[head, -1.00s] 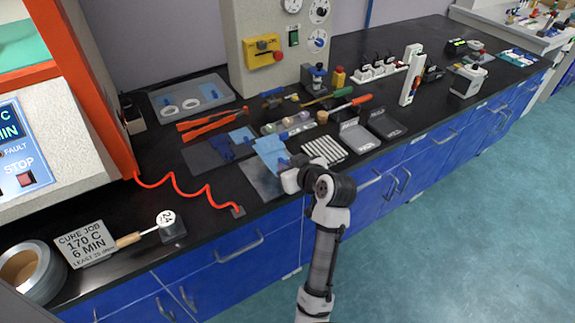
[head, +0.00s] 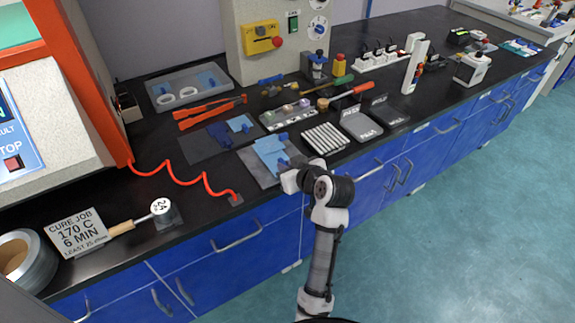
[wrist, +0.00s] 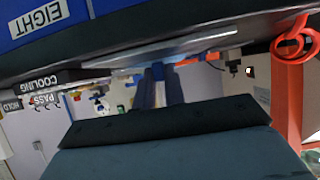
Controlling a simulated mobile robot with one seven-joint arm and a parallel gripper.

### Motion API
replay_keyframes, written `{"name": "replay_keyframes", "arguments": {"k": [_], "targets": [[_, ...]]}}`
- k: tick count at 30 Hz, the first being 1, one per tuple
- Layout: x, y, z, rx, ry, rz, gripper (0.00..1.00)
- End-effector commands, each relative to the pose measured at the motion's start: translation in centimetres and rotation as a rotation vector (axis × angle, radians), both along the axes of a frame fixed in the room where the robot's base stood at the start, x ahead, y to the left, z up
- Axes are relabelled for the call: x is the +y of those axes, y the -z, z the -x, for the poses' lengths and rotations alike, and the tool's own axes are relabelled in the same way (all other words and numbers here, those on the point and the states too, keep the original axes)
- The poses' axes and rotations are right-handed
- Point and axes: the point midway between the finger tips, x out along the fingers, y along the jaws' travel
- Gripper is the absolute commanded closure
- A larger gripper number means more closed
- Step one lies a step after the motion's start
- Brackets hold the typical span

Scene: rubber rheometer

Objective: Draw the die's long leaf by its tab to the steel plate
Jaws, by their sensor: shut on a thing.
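The long leaf (head: 268,149) is a light-blue sheet lying on the grey steel plate (head: 252,172) near the front edge of the bench. Part of the plate shows bare around it. My gripper (head: 294,166) is low at the leaf's near right end and shut on its tab; the arm hides the tab and jaws in the head view. In the wrist view a blue strip (wrist: 160,86) shows beyond the large dark gripper part; the grip itself is not clear. A dark plate (head: 195,151) with smaller blue pieces (head: 240,123) lies behind to the left.
A ribbed white block (head: 325,138) and dark labelled trays (head: 361,126) stand close to the right. Orange-red tongs (head: 208,112) and a grey tray (head: 178,103) lie behind. A red coiled cable (head: 185,177) runs left of the plate. The front bench edge is close.

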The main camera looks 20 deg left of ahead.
Motion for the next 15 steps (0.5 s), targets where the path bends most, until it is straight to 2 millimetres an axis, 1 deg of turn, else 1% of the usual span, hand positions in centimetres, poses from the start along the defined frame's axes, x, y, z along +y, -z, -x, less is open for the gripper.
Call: {"name": "replay_keyframes", "arguments": {"k": [3,11,12,15], "targets": [[0.01,0.30,0.00,-0.001,0.000,-0.001,1.00],[0.02,0.28,0.00,-0.001,0.000,-0.001,1.00],[0.02,0.28,0.00,-0.001,0.000,-0.001,0.83],[0.02,0.29,0.00,-0.001,0.000,-0.001,0.70]]}}
